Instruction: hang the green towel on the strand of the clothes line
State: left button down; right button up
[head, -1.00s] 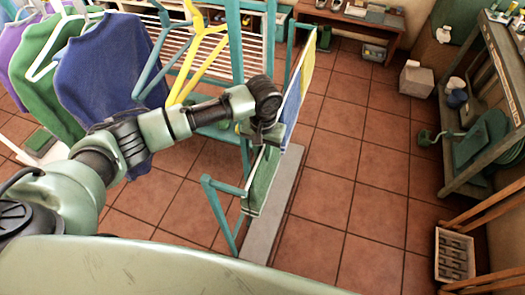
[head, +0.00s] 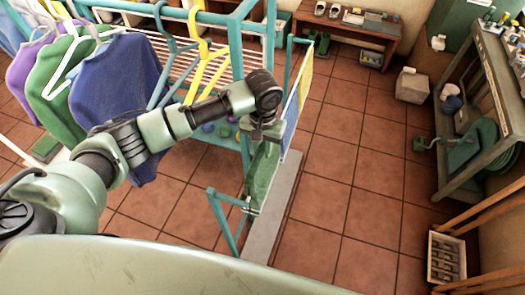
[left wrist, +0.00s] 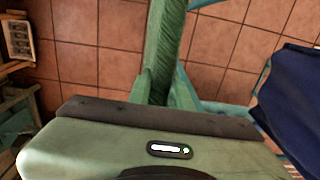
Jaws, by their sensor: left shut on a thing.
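The green towel (head: 262,178) hangs down from my left gripper (head: 264,133), which is shut on its upper part. In the left wrist view, the towel (left wrist: 166,45) is a narrow green strip running away from the gripper body. The pale strand (head: 235,201) of the clothes line runs between two teal posts. The near post (head: 219,215) stands left of the towel's lower end. The towel overlaps the line in the head view; I cannot tell whether it touches or straddles the strand. My right gripper is not in view.
A blue cloth (head: 289,125) and a yellow cloth (head: 305,88) hang at the line's far end. A teal rack with sweaters, including a blue sweater (head: 115,90), and a yellow hanger (head: 205,60) stands left. The tiled floor (head: 345,185) right of the line is clear.

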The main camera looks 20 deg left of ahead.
pick_arm(q)
notch_tip(320, 180, up, 20)
jog(key=shift+f, duration=0.25)
dwell(0.7)
jog(key=d+r, duration=0.1)
jog(key=d, duration=1.6)
jog(key=shift+s, duration=0.25)
